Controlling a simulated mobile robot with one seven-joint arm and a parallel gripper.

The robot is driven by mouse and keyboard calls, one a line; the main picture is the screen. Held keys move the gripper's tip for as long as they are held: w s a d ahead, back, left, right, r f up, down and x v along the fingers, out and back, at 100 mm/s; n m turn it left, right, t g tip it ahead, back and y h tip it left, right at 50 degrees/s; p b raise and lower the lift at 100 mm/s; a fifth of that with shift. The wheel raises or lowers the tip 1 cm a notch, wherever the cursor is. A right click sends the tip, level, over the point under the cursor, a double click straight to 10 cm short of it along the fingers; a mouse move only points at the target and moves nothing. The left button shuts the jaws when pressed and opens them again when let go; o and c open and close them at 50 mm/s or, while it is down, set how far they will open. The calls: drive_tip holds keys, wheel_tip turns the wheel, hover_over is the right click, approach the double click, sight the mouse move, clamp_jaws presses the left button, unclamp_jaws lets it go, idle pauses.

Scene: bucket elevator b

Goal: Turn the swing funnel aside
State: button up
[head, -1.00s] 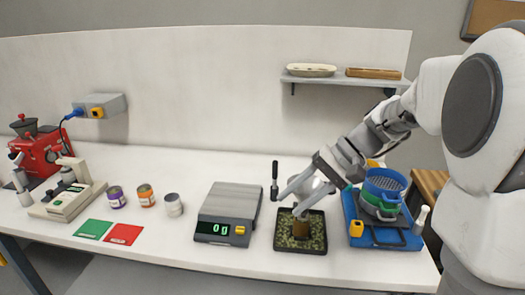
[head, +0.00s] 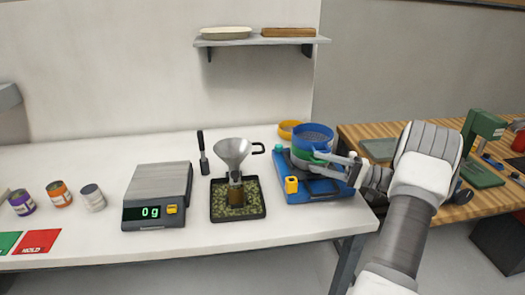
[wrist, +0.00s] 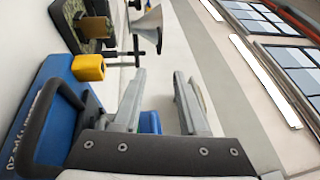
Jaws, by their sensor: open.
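The swing funnel (head: 233,151) is a grey metal cone, upright, with its spout over a brown cylinder (head: 236,194) on a black tray of green granules. A black looped handle (head: 259,148) sticks out from its right side. The funnel also shows at the top of the wrist view (wrist: 149,27). My gripper (head: 321,164) is open, to the right of the funnel and apart from it, in front of the blue and green sieves. In the wrist view the two fingers (wrist: 160,72) are spread, with no part of the funnel between them.
The sieve stack (head: 311,141) stands on a blue shaker base (head: 318,194) with a yellow knob (head: 291,185), close to my gripper. A scale (head: 158,194) reading 0 g and a black-handled tool (head: 202,152) are left of the funnel. A shelf (head: 262,40) hangs above.

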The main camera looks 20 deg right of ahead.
sight(263, 148)
drive_tip(key=p+x, duration=0.1)
drive_tip(key=x, duration=1.6)
drive_tip(key=shift+w+a+p, duration=0.1)
drive_tip(key=shift+a+p, duration=0.05)
drive_tip(key=shift+p, duration=0.15)
drive_tip(key=shift+c, duration=0.2)
clamp_jaws()
idle(0.4)
